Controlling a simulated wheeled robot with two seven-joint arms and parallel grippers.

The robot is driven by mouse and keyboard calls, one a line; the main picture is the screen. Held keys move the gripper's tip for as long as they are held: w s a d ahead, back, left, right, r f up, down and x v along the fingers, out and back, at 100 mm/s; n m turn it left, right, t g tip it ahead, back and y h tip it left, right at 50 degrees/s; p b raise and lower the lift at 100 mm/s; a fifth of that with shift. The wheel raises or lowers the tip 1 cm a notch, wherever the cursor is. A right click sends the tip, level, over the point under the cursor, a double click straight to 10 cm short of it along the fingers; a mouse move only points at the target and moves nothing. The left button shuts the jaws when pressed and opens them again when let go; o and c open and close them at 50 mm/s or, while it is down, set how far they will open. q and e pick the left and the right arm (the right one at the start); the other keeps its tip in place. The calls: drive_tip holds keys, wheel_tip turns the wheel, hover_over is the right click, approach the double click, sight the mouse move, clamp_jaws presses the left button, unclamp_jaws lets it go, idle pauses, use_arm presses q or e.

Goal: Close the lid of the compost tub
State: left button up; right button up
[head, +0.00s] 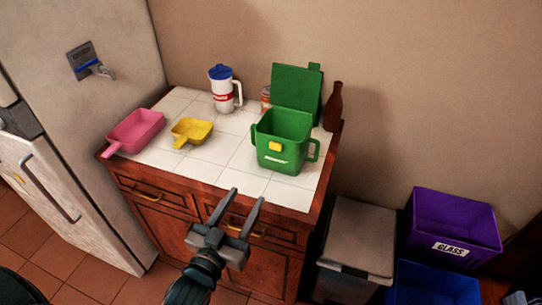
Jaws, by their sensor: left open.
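The green compost tub (283,143) stands upright on the white tiled counter. Its lid (297,92) is raised and stands up at the back of the tub, so the tub's mouth is open. A yellow latch (275,146) shows on the tub's front, and a handle shows at its right side. My left gripper (247,207) is in front of the counter's front edge, below and left of the tub in the picture. Its two fingers are apart with nothing between them, and it is clear of the tub.
A brown bottle (333,108) stands close to the lid's right, and a can (265,98) to its left. A white jug (222,90), a yellow scoop (192,131) and a pink scoop (135,131) are further left. Purple (455,222) and blue (433,283) bins are at lower right.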

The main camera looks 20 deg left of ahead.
use_arm(q)
drive_tip(key=shift+w, duration=0.1)
drive_tip(key=p, duration=0.5)
approach(275, 149)
drive_tip(key=w, duration=0.6)
drive_tip(key=shift+d+r, duration=0.1)
drive_tip(key=shift+d, duration=0.05)
drive_tip(key=shift+w, duration=0.6)
